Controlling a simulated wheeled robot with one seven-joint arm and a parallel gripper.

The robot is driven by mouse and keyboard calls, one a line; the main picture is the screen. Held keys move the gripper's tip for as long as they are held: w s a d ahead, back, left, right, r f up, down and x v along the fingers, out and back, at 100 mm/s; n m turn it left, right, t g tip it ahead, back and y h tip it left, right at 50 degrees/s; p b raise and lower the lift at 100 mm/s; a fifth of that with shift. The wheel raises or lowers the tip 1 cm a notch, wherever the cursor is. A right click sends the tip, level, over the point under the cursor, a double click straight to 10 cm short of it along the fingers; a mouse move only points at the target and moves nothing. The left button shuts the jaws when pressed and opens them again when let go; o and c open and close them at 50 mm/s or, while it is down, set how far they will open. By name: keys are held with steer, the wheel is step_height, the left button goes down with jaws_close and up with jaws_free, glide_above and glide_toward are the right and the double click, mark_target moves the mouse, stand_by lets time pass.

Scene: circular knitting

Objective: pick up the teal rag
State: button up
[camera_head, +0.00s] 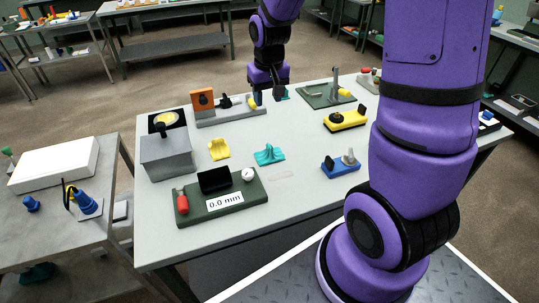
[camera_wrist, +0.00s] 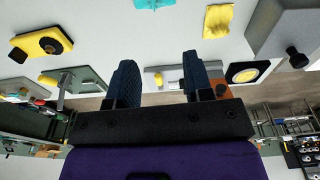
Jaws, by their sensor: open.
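The teal rag (camera_head: 270,155) lies crumpled on the grey table, right of a yellow cloth, in the head view. In the wrist view, part of the teal rag (camera_wrist: 152,4) shows at the top edge, cut off by the frame. My gripper (camera_head: 267,96) is over the far part of the table, well behind the rag and apart from it. In the wrist view my gripper (camera_wrist: 159,60) has its two dark fingers spread, with nothing between them.
The yellow cloth (camera_head: 219,149) lies beside the rag. A green gauge board (camera_head: 245,206) stands in front, a grey box (camera_head: 166,158) at left, and a blue block (camera_head: 340,168) at right. A small teal patch (camera_head: 285,94) shows beside my gripper. Table around the rag is mostly clear.

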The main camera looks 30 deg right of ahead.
steer(key=g, duration=0.1)
glide_toward(270, 146)
steer(key=shift+w+a+f, duration=0.1)
steer(key=shift+w+f, duration=0.25)
steer(key=shift+w, duration=0.2)
steer(key=shift+m, duration=0.3)
step_height(270, 146, down, 5)
steer(key=shift+f, duration=0.2)
steer(key=shift+s+f, duration=0.15)
steer(key=shift+f, duration=1.15)
steer(key=shift+s+f, duration=0.15)
steer(key=shift+f, duration=1.2)
jaws_close()
